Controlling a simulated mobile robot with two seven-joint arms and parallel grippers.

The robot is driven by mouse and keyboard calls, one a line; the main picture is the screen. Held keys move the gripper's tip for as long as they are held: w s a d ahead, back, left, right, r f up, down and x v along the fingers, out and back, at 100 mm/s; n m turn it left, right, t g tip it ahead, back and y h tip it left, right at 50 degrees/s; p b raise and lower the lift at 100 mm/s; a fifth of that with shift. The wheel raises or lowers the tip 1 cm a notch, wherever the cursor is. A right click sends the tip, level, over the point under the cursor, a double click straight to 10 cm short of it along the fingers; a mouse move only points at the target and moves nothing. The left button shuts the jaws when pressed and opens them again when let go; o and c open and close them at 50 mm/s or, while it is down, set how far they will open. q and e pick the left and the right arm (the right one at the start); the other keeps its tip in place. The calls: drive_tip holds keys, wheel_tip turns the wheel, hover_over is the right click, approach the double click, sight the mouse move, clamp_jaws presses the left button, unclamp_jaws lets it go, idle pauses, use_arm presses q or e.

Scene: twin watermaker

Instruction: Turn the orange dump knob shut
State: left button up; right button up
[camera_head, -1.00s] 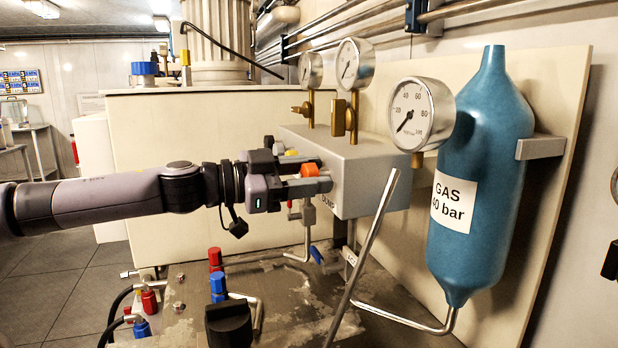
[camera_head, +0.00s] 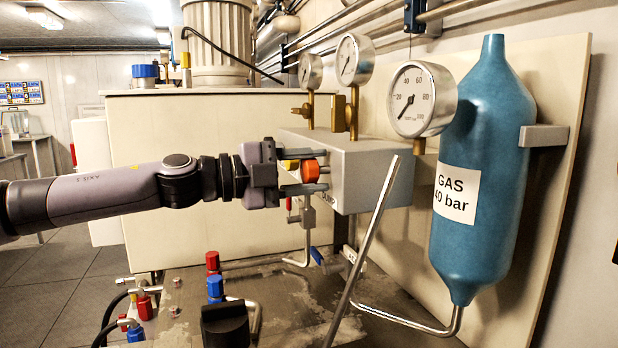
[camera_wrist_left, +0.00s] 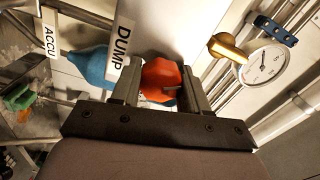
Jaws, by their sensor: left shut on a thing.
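The orange dump knob (camera_head: 309,171) sits on the front face of the grey valve block (camera_head: 368,170). My left gripper (camera_head: 308,176) reaches in from the left and is shut on the knob. In the left wrist view the orange knob (camera_wrist_left: 160,80) lies between the two fingers of my left gripper (camera_wrist_left: 160,92). A white DUMP label (camera_wrist_left: 120,48) stands beside the knob there. The fingers hide part of the knob, and its exact turn angle is hard to tell. My right gripper is not in view.
A blue gas bottle (camera_head: 486,190) and gauges (camera_head: 422,99) stand right of and above the block. A grey slanted bar (camera_head: 368,240) crosses in front of it. Red (camera_head: 212,262) and blue (camera_head: 215,288) fittings rise from the bench below. A yellow part (camera_head: 290,165) is beside the orange knob.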

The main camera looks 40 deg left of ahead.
sight(303, 174)
use_arm(q)
drive_tip(key=m+b, duration=0.1)
drive_tip(key=m, duration=0.4)
drive_tip(key=shift+d+f+b, duration=0.1)
drive_tip(key=shift+b, duration=0.2)
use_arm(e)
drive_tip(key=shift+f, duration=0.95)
use_arm(q)
drive_tip(key=shift+m, duration=0.4)
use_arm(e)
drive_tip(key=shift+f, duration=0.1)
use_arm(q)
drive_tip(key=o, duration=1)
drive_tip(key=shift+s+d, duration=0.1)
drive_tip(key=shift+o, duration=0.2)
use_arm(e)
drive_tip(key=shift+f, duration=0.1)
use_arm(q)
drive_tip(key=shift+s+a+b, duration=0.35)
drive_tip(key=shift+s+b, duration=0.1)
drive_tip(key=shift+b, duration=0.15)
drive_tip(key=b+v, duration=0.2)
drive_tip(key=v, duration=0.2)
drive_tip(key=shift+s+a, duration=0.15)
drive_tip(key=shift+s, duration=0.05)
drive_tip(key=shift+b+v, duration=0.45)
drive_tip(key=shift+v, duration=0.35)
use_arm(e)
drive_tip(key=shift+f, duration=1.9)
